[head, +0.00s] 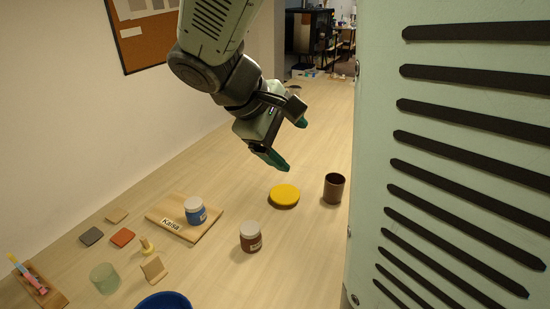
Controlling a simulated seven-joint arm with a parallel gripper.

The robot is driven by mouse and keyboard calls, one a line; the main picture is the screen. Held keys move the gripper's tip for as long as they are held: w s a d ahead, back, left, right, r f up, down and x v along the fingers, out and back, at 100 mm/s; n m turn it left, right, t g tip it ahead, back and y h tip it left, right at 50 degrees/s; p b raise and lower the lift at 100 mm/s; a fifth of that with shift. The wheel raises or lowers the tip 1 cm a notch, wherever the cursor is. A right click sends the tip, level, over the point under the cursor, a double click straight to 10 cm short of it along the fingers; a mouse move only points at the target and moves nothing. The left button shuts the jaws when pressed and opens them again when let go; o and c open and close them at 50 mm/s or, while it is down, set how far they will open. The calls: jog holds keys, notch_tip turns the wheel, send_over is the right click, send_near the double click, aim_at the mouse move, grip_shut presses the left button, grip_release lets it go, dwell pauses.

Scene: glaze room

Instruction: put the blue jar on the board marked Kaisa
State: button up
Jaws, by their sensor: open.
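The blue jar (196,211) has a white lid and stands upright on a wooden board (161,213). The board carries a label reading Kaisa (171,224) on its front edge. My gripper (288,147) is open and empty. It hangs above the table, up and to the right of the jar and apart from it.
A brown jar (251,238) with a white lid, a yellow disc (284,196) and a dark brown cup (334,188) stand right of the board. Small tiles (122,238), a green glass (104,278) and a blue bowl (165,301) are nearer. The table's far part is mostly clear.

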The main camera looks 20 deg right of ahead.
jog(key=s+a+r+m+t+y, duration=0.1)
jog(key=s+a+r+m+y, duration=0.1)
jog(key=s, duration=0.5)
jog(key=s+a+r+m+t+y, duration=0.2)
jog(key=s+a+r+m+y, duration=0.1)
jog(key=s, duration=0.5)
jog(key=shift+s+a+r+m+t+y, duration=0.3)
jog(key=shift+a+m+y, duration=0.15)
jog(key=shift+m+y, duration=0.75)
